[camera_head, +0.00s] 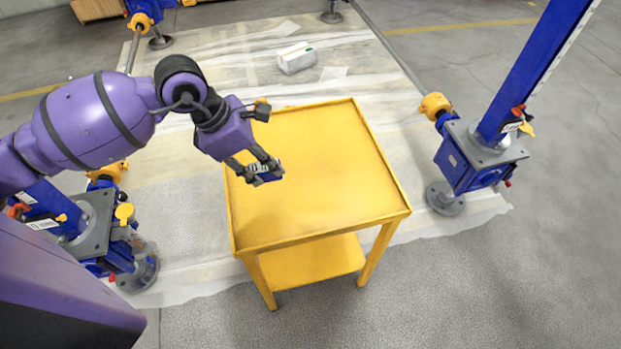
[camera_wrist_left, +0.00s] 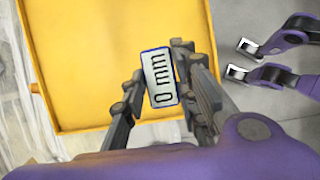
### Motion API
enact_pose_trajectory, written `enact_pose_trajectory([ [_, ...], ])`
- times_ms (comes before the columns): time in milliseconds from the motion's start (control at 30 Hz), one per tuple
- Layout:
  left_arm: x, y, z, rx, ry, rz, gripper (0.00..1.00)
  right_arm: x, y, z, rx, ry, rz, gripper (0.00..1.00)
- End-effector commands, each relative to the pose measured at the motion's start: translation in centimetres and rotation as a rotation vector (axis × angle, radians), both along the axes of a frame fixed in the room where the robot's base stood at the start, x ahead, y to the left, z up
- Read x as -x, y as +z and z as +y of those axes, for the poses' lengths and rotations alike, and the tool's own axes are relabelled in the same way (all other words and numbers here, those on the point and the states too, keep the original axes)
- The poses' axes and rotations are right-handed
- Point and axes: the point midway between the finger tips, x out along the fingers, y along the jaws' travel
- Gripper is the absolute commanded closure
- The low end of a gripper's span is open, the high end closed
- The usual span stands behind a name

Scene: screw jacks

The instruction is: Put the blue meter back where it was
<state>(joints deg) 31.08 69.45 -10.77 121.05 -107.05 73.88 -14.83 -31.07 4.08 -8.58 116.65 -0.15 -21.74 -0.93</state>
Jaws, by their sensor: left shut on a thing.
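The blue meter (camera_head: 268,177) is held between the fingertips of my left gripper (camera_head: 260,171). The exact gap to the top is hard to tell.
The table's top looks empty, with a raised rim. Blue screw jacks stand at the right (camera_head: 467,160) and left (camera_head: 112,250), with yellow parts and posts. A white box (camera_head: 297,58) lies on the sheeted floor behind. Grey floor at the front right is clear.

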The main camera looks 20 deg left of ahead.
Motion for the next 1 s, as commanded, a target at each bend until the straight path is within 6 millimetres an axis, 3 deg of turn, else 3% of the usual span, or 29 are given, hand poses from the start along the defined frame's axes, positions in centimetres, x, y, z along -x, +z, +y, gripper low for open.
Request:
enact_pose_trajectory([
  [200,-4.4,-2.2,-3.9,0.006,0.000,-0.003,1.00,0.2,0.4,-0.1,0.001,-0.002,0.002,0.60],
  [400,-6.9,-5.9,-6.0,0.004,0.000,0.003,1.00,0.5,0.2,-0.2,0.001,-0.002,0.009,0.60],
  [767,-8.5,-8.6,-7.4,0.003,-0.001,0.001,1.00,0.7,0.0,-0.1,0.001,-0.002,0.014,0.60],
  [1000,-8.6,-11.8,-7.5,0.000,-0.003,0.001,1.00,0.5,0.2,-0.1,0.000,-0.001,0.008,0.60],
])
